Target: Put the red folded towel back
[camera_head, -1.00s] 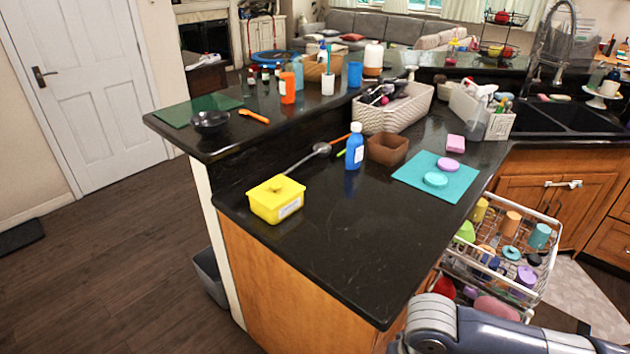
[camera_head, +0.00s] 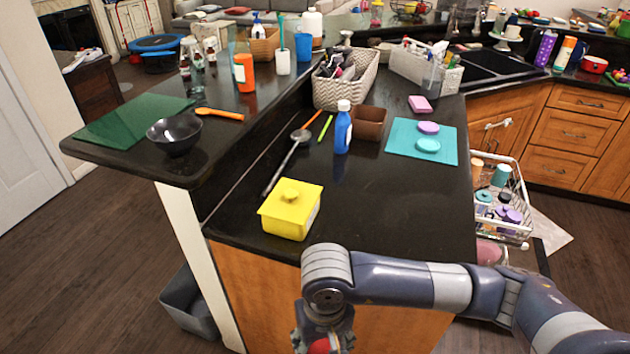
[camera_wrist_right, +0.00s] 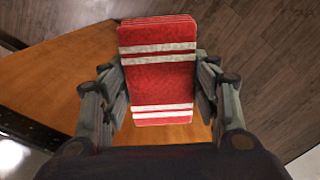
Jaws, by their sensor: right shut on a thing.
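The red folded towel (camera_wrist_right: 160,76) with white stripes is between the fingers of my right gripper (camera_wrist_right: 160,85) in the right wrist view, and the gripper is shut on it. In the head view my right gripper (camera_head: 322,344) hangs at the bottom edge, in front of the wooden cabinet side and below the counter top. Only a small red patch of the towel (camera_head: 320,346) shows there; the rest is cut off by the frame. My left gripper is not in view.
A yellow lidded box (camera_head: 290,210) stands near the counter's front edge. A blue bottle (camera_head: 342,130), brown box (camera_head: 369,123) and teal mat (camera_head: 421,143) are farther back. A grey bin (camera_head: 188,302) stands on the floor at left. A dish rack (camera_head: 505,220) is pulled out at right.

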